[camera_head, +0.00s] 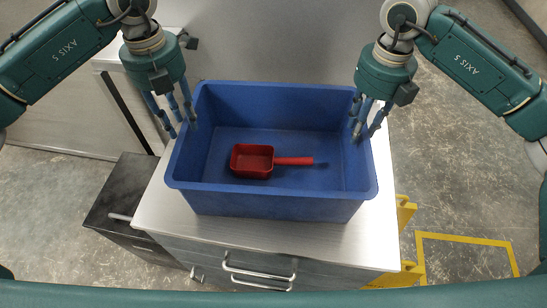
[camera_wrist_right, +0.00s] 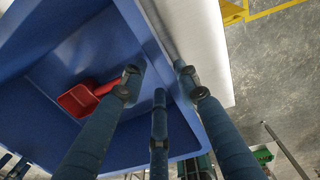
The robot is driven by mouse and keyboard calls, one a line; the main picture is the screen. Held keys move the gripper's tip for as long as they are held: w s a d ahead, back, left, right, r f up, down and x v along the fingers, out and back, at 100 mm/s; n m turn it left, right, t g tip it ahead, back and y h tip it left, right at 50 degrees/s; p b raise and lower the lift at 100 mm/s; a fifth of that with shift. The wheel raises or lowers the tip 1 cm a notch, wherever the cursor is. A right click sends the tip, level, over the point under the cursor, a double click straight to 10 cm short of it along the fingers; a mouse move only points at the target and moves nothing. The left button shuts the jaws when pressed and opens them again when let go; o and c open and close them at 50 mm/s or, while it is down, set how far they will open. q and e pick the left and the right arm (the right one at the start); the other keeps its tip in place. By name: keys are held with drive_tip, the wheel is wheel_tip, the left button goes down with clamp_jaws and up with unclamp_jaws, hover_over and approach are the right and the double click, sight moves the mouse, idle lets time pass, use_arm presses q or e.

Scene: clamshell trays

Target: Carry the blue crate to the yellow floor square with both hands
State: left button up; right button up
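The blue crate (camera_head: 275,205) sits upright on a metal-topped cabinet, with a red scoop (camera_head: 252,160) lying inside it. My left gripper (camera_head: 182,130) is at the crate's left wall, with fingers apart on either side of the rim. My right gripper (camera_head: 363,134) straddles the right wall in the same way. In the right wrist view, the fingers of my right gripper (camera_wrist_right: 157,75) stand on both sides of the crate's rim, apparently with gaps. The yellow floor square (camera_head: 465,240) is a painted outline on the floor at lower right, partly cut off by my body.
The cabinet (camera_head: 300,239) has a light top and drawer handles facing me. A dark low cabinet (camera_head: 118,205) stands at its left. Yellow brackets (camera_head: 404,212) stick out at its right side. Open concrete floor (camera_head: 450,170) lies to the right.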

sight(194, 151)
use_arm(q)
drive_tip(key=shift+d+f, duration=0.1)
drive_tip(key=shift+f, duration=0.3)
use_arm(e)
drive_tip(key=shift+d+f, duration=0.1)
drive_tip(key=shift+f, duration=0.3)
